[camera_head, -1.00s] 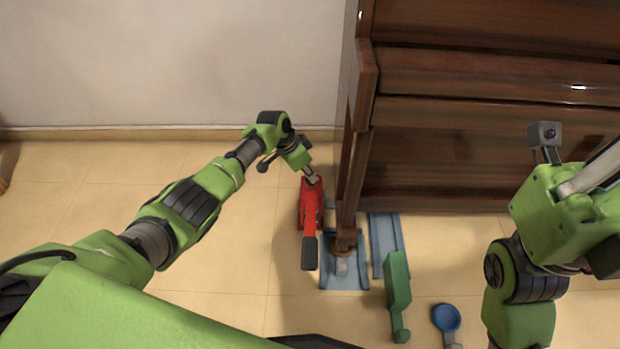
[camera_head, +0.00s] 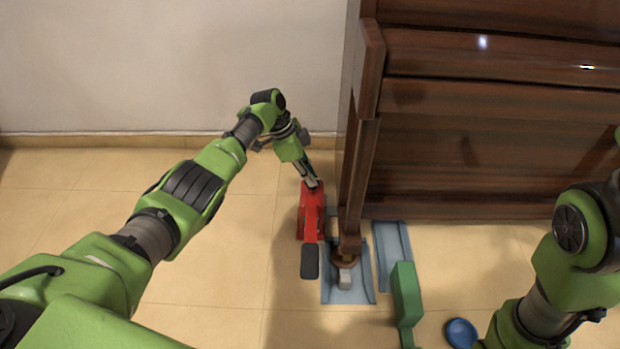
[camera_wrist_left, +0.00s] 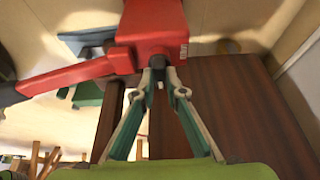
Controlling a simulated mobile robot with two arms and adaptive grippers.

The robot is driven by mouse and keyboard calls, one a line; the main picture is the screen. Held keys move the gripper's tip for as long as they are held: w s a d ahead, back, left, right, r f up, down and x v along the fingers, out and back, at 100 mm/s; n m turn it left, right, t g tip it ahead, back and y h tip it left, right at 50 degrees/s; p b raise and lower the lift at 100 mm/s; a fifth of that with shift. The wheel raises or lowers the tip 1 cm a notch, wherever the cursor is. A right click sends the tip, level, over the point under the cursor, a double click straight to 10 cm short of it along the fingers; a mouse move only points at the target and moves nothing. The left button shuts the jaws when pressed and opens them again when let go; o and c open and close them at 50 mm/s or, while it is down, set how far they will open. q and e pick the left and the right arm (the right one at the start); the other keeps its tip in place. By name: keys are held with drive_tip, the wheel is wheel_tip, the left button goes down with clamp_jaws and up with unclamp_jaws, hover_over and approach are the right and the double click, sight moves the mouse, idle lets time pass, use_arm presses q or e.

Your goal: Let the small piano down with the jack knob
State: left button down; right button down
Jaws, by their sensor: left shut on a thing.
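The red jack (camera_head: 311,222) stands on the floor at the left of the piano, with its dark-ended handle (camera_head: 310,262) pointing toward me. My left gripper (camera_head: 312,184) reaches down to the jack's far end. In the left wrist view its two fingertips (camera_wrist_left: 158,66) close on the small dark knob (camera_wrist_left: 157,78) at the red body. The brown wooden piano (camera_head: 470,150) fills the right. Its front leg (camera_head: 354,195) comes down to a brass-coloured caster (camera_head: 344,260) over a blue-grey plate (camera_head: 358,293). I cannot tell if the caster touches it. My right gripper is out of view.
A small grey block (camera_head: 345,279) sits on the plate before the caster. A second blue-grey strip (camera_head: 393,255), a green tool (camera_head: 405,292) and a blue round-headed item (camera_head: 461,332) lie to the right. The pale wall (camera_head: 170,65) is behind; the left floor is clear.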

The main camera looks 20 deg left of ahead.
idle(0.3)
use_arm(q)
drive_tip(key=c, duration=2.1)
unclamp_jaws()
drive_tip(key=v, duration=1.2)
drive_tip(key=shift+s+f, duration=0.15)
